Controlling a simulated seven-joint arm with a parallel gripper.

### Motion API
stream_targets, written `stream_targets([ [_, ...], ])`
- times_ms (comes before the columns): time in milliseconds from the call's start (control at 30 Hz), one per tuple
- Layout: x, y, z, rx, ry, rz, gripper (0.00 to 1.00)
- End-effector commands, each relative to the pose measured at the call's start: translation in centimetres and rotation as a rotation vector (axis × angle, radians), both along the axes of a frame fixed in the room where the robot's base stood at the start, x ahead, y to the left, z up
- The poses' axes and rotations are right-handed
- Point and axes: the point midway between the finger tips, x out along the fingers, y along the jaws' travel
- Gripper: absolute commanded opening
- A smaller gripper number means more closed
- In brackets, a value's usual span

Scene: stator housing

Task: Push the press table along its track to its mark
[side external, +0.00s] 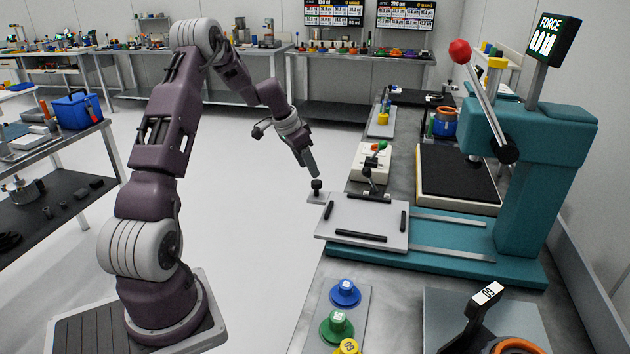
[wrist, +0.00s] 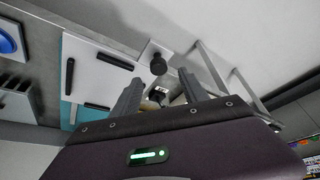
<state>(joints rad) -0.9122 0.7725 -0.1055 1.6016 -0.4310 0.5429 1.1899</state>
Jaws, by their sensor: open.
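The press table (side external: 368,213) is a pale grey plate with black bars on it. It sits at the left end of the teal press base, and two light rails (side external: 460,222) run right from it towards the press column. A black knob (side external: 317,185) stands on a small tab at the plate's left edge. My gripper (side external: 313,172) points down just above the knob, apparently apart from it. In the wrist view the plate (wrist: 88,88) lies left of the knob (wrist: 158,66), and my open fingers (wrist: 159,78) show empty near it. I cannot make out the mark.
The teal press (side external: 545,160) with its red-balled lever (side external: 460,52) stands at the right. A black-topped tray (side external: 455,175) and a small cream unit (side external: 372,162) lie behind the table. Coloured weights (side external: 337,325) stand in front. Open floor lies left of the bench.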

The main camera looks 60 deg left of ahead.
Motion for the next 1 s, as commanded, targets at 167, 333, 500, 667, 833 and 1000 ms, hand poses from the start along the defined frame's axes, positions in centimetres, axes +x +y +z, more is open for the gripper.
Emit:
stream_targets([
  [167, 1.3, -0.2, -3.3, -0.003, 0.003, -0.002, 0.52],
  [333, 2.2, -0.2, -5.5, -0.002, 0.003, -0.003, 0.52],
  [500, 2.5, -0.2, -5.9, 0.000, 0.001, -0.001, 0.52],
  [667, 2.4, -0.2, -5.8, -0.001, 0.002, -0.001, 0.46],
  [833, 2.4, -0.2, -5.8, -0.001, 0.002, -0.001, 0.12],
  [1000, 2.4, -0.2, -5.8, 0.000, 0.002, -0.002, 0.00],
])
